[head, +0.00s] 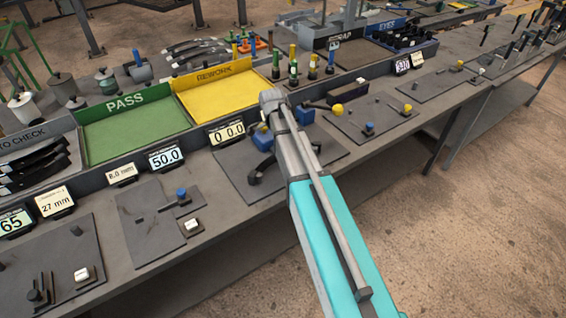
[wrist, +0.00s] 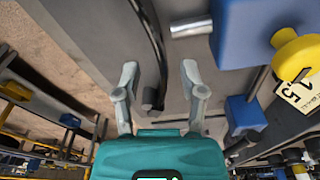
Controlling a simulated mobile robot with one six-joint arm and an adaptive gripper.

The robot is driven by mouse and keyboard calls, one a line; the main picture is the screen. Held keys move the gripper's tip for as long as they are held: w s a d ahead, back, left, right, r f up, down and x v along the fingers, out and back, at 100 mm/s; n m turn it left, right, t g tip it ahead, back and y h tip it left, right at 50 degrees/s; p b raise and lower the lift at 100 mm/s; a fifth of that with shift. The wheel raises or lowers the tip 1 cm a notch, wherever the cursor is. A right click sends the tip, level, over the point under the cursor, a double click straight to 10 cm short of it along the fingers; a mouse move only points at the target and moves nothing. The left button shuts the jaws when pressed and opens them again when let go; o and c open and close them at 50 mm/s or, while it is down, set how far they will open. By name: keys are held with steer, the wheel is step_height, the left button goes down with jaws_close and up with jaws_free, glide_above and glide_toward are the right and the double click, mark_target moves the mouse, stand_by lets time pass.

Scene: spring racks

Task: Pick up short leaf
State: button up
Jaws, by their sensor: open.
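In the wrist view my gripper (wrist: 160,85) is open, its two grey fingers apart and nothing pinched. A dark, narrow curved strip (wrist: 153,40), which looks like a leaf spring, runs down between the fingertips, with a dark block at its near end. In the head view a dark curved piece (head: 262,170) shows on a grey plate, partly behind my arm; whether it is the short leaf is not certain. Several dark leaves (head: 35,165) lie in the TO CHECK tray at the left. My fingers do not show clearly in the head view.
A blue block with a yellow knob (wrist: 290,50) stands close right of my fingers in the wrist view. The green PASS tray (head: 130,128) and yellow REWORK tray (head: 220,95) lie behind. Number displays (head: 165,157) line the shelf. Several fixture plates (head: 60,260) occupy the bench.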

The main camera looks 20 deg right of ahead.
steer(key=shift+d+f, duration=0.1)
steer(key=shift+f, duration=0.3)
steer(key=shift+f, duration=0.1)
steer(key=f+b, duration=0.5)
steer(key=shift+d, duration=0.4)
stand_by(0.7)
jaws_close()
